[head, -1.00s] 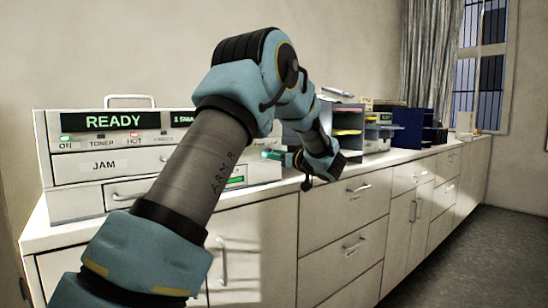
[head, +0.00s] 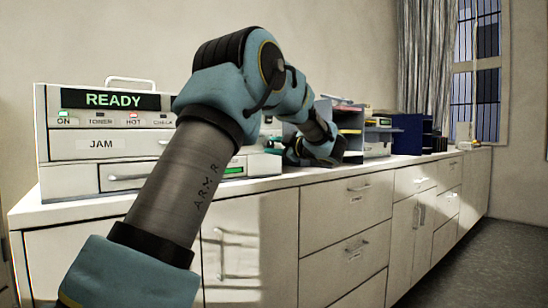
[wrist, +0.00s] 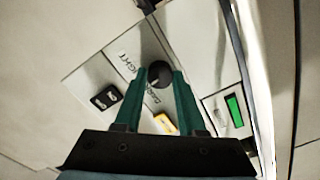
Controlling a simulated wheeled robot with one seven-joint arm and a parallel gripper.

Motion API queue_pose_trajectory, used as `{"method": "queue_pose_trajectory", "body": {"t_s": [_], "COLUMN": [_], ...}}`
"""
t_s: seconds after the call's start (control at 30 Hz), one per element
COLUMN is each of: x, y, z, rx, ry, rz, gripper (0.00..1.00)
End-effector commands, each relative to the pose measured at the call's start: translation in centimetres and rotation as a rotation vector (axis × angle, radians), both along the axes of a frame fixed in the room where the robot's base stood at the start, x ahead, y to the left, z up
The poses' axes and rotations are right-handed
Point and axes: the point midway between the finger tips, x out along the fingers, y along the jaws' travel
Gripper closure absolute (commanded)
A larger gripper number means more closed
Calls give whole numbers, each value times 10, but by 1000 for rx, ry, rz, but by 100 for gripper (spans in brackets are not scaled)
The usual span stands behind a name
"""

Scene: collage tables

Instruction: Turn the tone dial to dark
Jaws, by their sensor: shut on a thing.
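The tone dial (wrist: 157,72) is a round black knob on the white machine's panel in the wrist view. "LIGHT" is printed to its left; smaller lettering beside the left finger is partly covered. A small pale mark shows on the knob's lower side, too blurred to read a setting. My gripper (wrist: 160,76) has its two green fingers on either side of the knob and is shut on it. In the head view, my gripper is mostly hidden by my arm, at the right front of the white machine (head: 60,160).
Near the dial are a black rocker switch (wrist: 107,97), a yellow button (wrist: 165,124) and a lit green display (wrist: 234,109). The machine's "READY" display (head: 113,100) is lit. Paper trays (head: 350,130) and dark blue holders (head: 412,133) stand farther right on the counter (head: 300,178).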

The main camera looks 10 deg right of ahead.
Motion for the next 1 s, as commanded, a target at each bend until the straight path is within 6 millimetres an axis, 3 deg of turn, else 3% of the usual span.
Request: {"method": "queue_pose_trajectory", "body": {"t_s": [0.03, 0.5, 1.0], "x": [0, 0, 0], "y": [0, 1, 0], "z": [-7, -5, -2], "rx": [-42, -407, -578], "ry": [-19, -192, -272], "rz": [1, 2, 2], "gripper": [100, 100, 100]}}
